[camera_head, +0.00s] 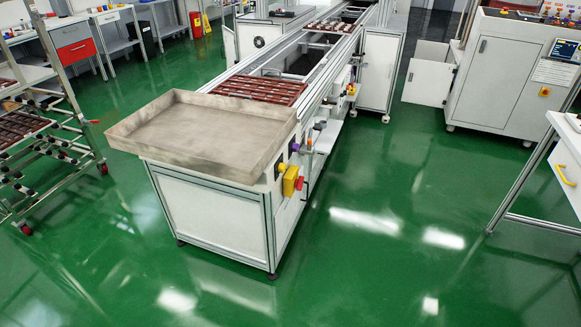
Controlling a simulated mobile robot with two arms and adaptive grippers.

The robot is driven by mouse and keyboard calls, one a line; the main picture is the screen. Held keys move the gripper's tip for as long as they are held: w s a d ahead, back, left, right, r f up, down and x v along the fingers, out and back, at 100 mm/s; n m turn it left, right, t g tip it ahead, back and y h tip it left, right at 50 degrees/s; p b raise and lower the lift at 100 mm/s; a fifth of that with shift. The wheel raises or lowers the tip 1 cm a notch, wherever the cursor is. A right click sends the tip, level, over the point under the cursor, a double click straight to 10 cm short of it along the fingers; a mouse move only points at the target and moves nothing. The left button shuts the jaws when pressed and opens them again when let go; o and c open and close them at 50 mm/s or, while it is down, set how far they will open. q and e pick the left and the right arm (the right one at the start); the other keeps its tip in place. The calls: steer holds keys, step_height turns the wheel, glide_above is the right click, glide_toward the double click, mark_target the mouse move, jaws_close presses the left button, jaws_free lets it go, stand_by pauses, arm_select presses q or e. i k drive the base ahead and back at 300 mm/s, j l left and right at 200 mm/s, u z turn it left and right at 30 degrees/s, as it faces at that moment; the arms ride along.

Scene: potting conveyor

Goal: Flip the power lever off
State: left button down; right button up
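A yellow box (290,181) with a red part (299,184) is mounted on the right side of the conveyor (232,215), near its front end. It looks like the power switch, but it is too small to tell the lever's position. Smaller knobs or buttons and fittings (308,144) sit on the same side, farther back and higher. Neither of my grippers is in view.
A grey metal tray (205,104) rests on the conveyor's front end, with brown-red trays behind it. A wheeled rack (60,130) stands at left. A white cabinet (500,85) with an open door and a table frame (535,170) stand at right. Green floor (390,210) right of the conveyor is clear.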

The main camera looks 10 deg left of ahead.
mark_target(299, 183)
steer(key=i+j+z, duration=0.2)
steer(key=i, duration=0.3)
steer(key=i+j+z, duration=0.2)
steer(key=i, duration=0.3)
